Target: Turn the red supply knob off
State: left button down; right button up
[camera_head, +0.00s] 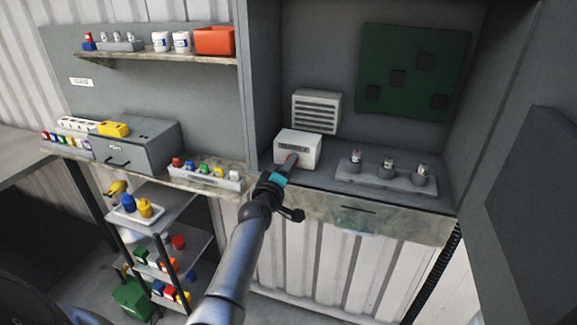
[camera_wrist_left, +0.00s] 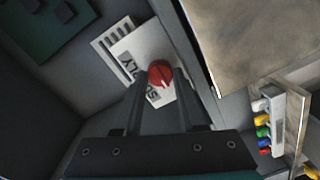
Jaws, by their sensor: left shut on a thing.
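The red supply knob (camera_wrist_left: 159,72) sits on the front of a white box (camera_head: 299,146) in the grey cabinet. In the left wrist view it is round, with a pale pointer mark toward the bottom of the picture. Dark lettering shows on the box face (camera_wrist_left: 128,66) beside it, partly hidden by a finger. My left gripper (camera_head: 288,164) reaches up to the box front, and its fingers (camera_wrist_left: 160,86) are shut on the knob, one on each side. In the head view the gripper mostly hides the knob. My right gripper is not in view.
A vented box (camera_head: 316,111) is behind the white box. A tray of coloured items (camera_head: 207,175) lies on the ledge at left. The cabinet's open door (camera_head: 530,150) bounds the right side.

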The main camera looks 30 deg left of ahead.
pick_arm(q)
jog(key=shift+c, duration=2.4)
grip_release()
jog(key=shift+f, duration=0.15)
jog(key=shift+s+d+f, duration=0.1)
jog(key=shift+s, duration=0.05)
